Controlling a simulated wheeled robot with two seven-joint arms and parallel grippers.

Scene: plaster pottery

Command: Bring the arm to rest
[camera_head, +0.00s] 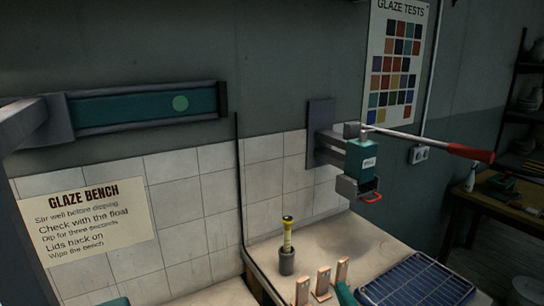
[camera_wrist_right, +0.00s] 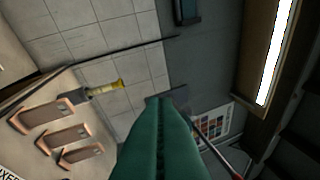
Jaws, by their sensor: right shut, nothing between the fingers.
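My right gripper (camera_head: 345,293) shows only as a green tip at the bottom edge of the head view, just right of the small wooden pieces. In the right wrist view the green fingers (camera_wrist_right: 157,112) lie together, shut, with nothing between them. They point toward the wall and touch nothing that I can see. The rest of the right arm is out of the head view. I cannot make out my left gripper in either view.
Several wooden pieces (camera_head: 322,281) and a yellow-topped float in a grey holder (camera_head: 287,262) stand near the right gripper. A blue rack (camera_head: 418,284) lies to the right. A wall-mounted teal device (camera_head: 362,160) has a red-handled lever (camera_head: 468,152) sticking out.

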